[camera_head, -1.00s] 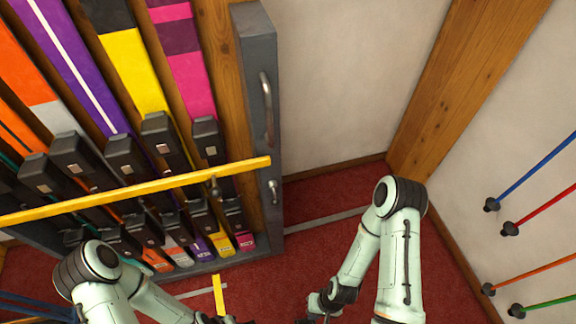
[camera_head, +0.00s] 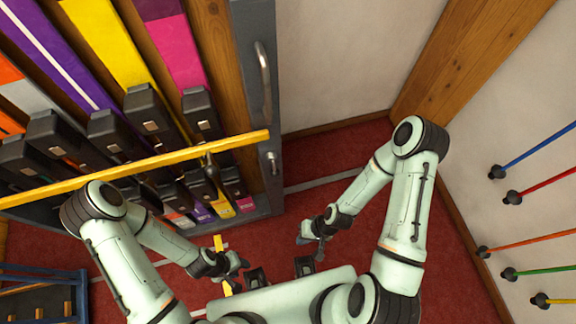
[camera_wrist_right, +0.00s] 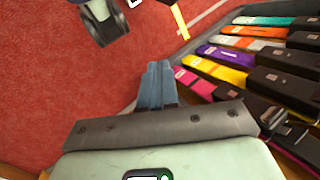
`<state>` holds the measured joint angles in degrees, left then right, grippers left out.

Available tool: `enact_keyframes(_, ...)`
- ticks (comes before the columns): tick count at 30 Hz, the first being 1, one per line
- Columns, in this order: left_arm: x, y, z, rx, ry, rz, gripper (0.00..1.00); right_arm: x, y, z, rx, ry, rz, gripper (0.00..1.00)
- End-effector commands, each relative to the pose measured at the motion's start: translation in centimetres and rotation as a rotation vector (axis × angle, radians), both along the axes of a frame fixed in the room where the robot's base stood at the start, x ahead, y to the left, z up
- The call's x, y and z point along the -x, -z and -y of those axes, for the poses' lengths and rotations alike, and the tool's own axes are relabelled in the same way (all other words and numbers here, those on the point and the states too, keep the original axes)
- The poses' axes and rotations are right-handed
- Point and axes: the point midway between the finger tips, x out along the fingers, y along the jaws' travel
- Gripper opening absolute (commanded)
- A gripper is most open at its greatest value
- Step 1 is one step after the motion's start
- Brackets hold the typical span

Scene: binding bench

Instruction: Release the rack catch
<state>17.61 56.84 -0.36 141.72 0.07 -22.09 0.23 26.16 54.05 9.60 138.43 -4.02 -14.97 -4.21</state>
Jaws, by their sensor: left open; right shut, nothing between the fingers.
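The ski rack (camera_head: 259,95) fills the left of the head view, with a yellow bar (camera_head: 120,178) across several skis. A small metal lever, seemingly the catch (camera_head: 273,163), is on the rack's right post near the bar's end. A dark round knob (camera_head: 211,160) sits by the bar. My right gripper (camera_head: 312,250) is shut and empty, low over the floor, apart from the post; its closed fingers show in the right wrist view (camera_wrist_right: 158,82). My left gripper (camera_head: 238,277) is open, below the rack; its fingertips are small and dark there.
A long metal handle (camera_head: 263,82) is on the same post above the lever. Red carpet (camera_head: 325,155) lies free right of the rack. Poles (camera_head: 540,146) stick out from the right wall. A blue-framed stand (camera_head: 45,290) is at lower left.

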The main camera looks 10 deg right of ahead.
Motion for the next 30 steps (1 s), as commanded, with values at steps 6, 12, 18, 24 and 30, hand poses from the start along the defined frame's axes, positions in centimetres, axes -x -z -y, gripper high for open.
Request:
enact_keyframes(6,-0.8,-1.3,0.0,0.0,0.0,0.01,0.43,-11.1,-8.4,1.7,-0.175,-0.161,0.319,0.0)
enact_keyframes(12,-1.4,-2.1,0.0,0.0,0.0,0.016,0.43,-17.0,-15.7,7.0,-0.132,-0.352,0.563,0.0)
enact_keyframes(18,-1.5,-2.3,0.0,-0.001,0.0,0.018,0.43,-18.5,-18.8,9.8,-0.077,-0.451,0.648,0.0)
enact_keyframes(24,-1.5,-2.3,0.0,0.0,0.0,0.017,0.43,-18.6,-19.0,9.9,-0.073,-0.462,0.653,0.0)
enact_keyframes(30,-1.4,-2.2,0.0,0.0,0.0,0.017,0.43,-18.7,-18.9,9.8,-0.075,-0.46,0.653,0.0)
